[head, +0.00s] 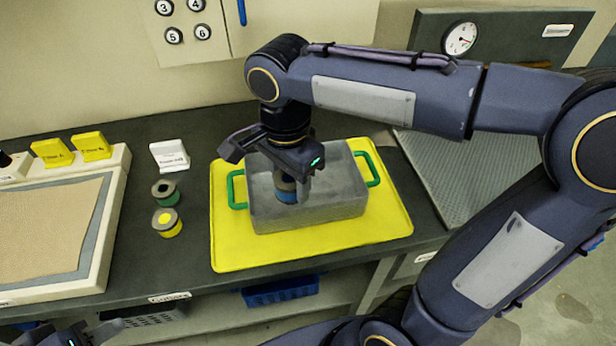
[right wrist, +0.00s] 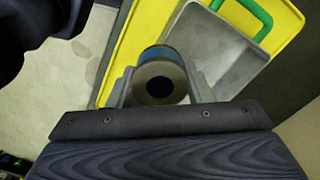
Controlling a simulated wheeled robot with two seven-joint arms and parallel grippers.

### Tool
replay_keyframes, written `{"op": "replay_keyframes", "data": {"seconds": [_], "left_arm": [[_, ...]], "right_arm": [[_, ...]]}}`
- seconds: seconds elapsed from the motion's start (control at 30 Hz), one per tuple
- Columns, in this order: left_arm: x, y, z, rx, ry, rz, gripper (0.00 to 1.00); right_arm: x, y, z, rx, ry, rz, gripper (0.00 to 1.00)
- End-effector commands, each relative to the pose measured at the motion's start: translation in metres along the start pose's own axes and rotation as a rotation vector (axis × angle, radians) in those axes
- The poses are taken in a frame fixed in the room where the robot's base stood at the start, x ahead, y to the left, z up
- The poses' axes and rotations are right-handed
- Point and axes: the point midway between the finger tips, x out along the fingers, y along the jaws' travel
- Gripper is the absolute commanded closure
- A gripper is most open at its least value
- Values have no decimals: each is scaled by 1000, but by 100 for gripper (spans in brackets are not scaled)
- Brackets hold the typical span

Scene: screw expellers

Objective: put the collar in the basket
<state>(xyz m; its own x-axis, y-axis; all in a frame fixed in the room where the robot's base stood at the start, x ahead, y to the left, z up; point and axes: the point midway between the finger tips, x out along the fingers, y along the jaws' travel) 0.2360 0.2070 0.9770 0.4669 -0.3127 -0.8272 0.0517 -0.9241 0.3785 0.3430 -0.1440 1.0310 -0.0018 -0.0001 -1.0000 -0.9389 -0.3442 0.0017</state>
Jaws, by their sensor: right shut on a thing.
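A grey collar with a blue band (head: 286,190) is held between the fingers of my right gripper (head: 290,183), which is shut on it. In the right wrist view the collar (right wrist: 160,83) shows its round end and dark bore. The grey basket with green handles (head: 340,205) stands on a yellow mat (head: 240,255). The held collar is over the basket's left part, within its outline; whether it touches the floor I cannot tell. The basket also shows in the right wrist view (right wrist: 212,45). My left gripper (head: 75,340) is cut off at the bottom left; its fingers are not clear.
A green-banded collar (head: 164,192) and a yellow-banded collar (head: 167,222) stand left of the mat. A white label block (head: 169,156) is behind them. A framed tan board (head: 50,235) is at left. A ribbed metal plate (head: 440,180) lies right of the mat.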

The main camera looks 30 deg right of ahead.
Motion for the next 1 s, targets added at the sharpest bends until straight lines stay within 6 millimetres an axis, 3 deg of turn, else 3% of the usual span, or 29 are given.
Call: {"op": "replay_keyframes", "data": {"seconds": [0.3,0.43,0.8,1.0], "left_arm": [[-6,3,-3,0,0,0,64],[-5,2,-2,0,0,0,64],[-5,2,-3,0,0,0,64],[-3,2,-2,0,0,0,64]], "right_arm": [[35,-13,-78,6,0,5,82],[62,-17,-96,2,-2,5,82],[95,-22,-123,0,-1,4,82],[121,-22,-121,-3,-1,2,82]]}}
